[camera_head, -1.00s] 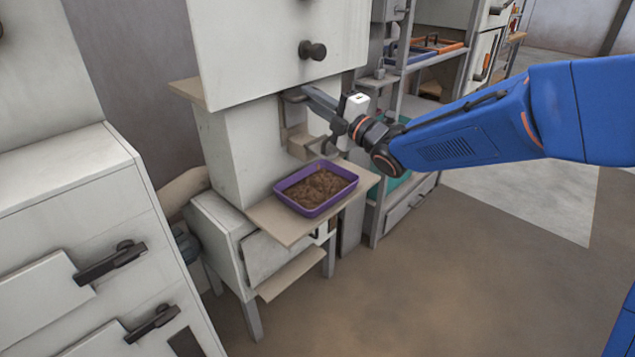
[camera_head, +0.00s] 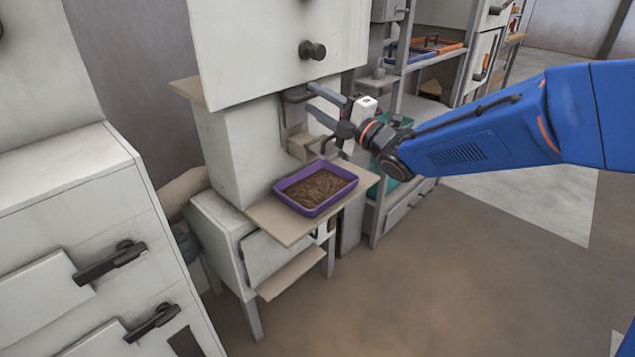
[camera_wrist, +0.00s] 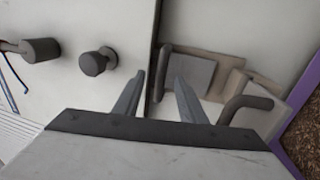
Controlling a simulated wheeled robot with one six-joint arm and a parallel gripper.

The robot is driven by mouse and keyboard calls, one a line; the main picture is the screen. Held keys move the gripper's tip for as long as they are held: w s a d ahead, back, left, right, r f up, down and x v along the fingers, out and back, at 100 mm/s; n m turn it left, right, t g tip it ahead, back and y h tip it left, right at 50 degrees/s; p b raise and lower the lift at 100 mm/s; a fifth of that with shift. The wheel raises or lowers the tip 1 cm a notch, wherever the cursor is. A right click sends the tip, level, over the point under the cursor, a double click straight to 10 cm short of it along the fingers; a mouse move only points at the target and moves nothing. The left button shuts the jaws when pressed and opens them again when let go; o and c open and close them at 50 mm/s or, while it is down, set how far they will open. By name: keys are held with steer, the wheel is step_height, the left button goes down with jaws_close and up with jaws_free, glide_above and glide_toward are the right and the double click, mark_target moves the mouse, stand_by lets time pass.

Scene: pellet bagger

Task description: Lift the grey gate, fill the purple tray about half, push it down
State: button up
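The purple tray (camera_head: 281,199) sits on the beige shelf below the spout. Brown pellets (camera_head: 318,187) cover its floor, and their surface lies below the rim. The grey gate (camera_wrist: 190,76) is a small plate with a dark bar handle (camera_wrist: 164,66) in the wrist view; in the head view its handle (camera_head: 295,96) shows at the top of the spout. My gripper (camera_head: 311,97) is open and empty, its fingers spread just in front of the gate. In the wrist view my gripper (camera_wrist: 160,80) has its fingertips either side of the handle's line; contact cannot be told. No falling pellets show.
A curved dark hook-like bar (camera_wrist: 245,104) sticks out near the spout, close to my gripper. A round dark knob (camera_head: 313,50) projects from the white cabinet above. A rack (camera_head: 400,65) stands behind right. Floor at front right is clear.

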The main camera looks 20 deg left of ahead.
steer(key=shift+r+v, duration=0.15)
steer(key=shift+v, duration=0.65)
steer(key=shift+r+v, duration=0.15)
steer(key=shift+v, duration=0.7)
steer(key=shift+r+v, duration=0.2)
steer(key=shift+v, duration=0.6)
steer(key=shift+c, duration=0.7)
